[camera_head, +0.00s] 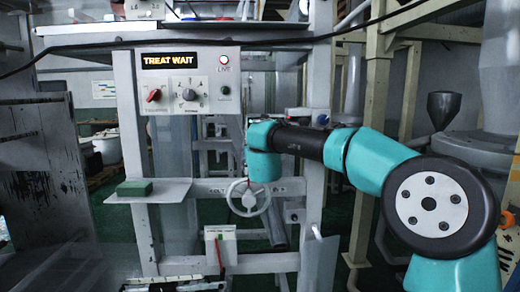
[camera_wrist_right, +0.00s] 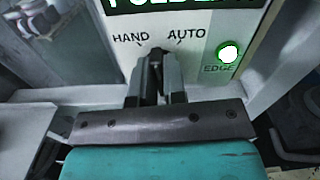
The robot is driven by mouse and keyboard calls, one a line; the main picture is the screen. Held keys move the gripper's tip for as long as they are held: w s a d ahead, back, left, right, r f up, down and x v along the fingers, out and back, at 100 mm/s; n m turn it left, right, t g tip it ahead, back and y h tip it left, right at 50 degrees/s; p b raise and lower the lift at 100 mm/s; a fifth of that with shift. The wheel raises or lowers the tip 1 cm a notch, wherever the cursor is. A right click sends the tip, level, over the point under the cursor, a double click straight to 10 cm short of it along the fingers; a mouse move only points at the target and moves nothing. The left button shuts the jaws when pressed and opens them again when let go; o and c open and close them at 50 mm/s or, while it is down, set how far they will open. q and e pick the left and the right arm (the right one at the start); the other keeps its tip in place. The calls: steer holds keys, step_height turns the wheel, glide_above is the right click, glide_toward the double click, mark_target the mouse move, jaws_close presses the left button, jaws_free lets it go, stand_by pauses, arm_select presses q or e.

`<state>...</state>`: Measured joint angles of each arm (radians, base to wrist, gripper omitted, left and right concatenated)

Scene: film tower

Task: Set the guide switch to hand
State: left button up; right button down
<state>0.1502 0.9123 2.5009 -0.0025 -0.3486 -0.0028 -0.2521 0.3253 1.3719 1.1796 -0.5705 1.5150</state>
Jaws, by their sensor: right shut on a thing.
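In the right wrist view, a pale panel (camera_wrist_right: 205,60) carries a small dark switch (camera_wrist_right: 157,56) below the labels HAND, on the left, and AUTO, on the right. My right gripper (camera_wrist_right: 158,82) is shut on this switch, with a finger on each side. The switch shows only as a dark tip between the fingers, and I cannot tell which label it points to. In the head view my right arm reaches to the middle of the frame; its fingers and the switch are hidden there. My left gripper is not in view.
A lit green lamp (camera_wrist_right: 229,51) marked EDGE is right of the switch. In the head view, a control box (camera_head: 190,80) reads TREAT WAIT and has a red knob (camera_head: 153,95). A handwheel (camera_head: 248,197) is below my wrist. A green block (camera_head: 134,187) lies on a shelf (camera_head: 165,193).

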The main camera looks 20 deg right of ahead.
steer(key=shift+n, duration=0.5)
steer(key=shift+a+n, duration=0.1)
steer(key=shift+n, duration=3.2)
steer(key=c, duration=1.2)
jaws_free()
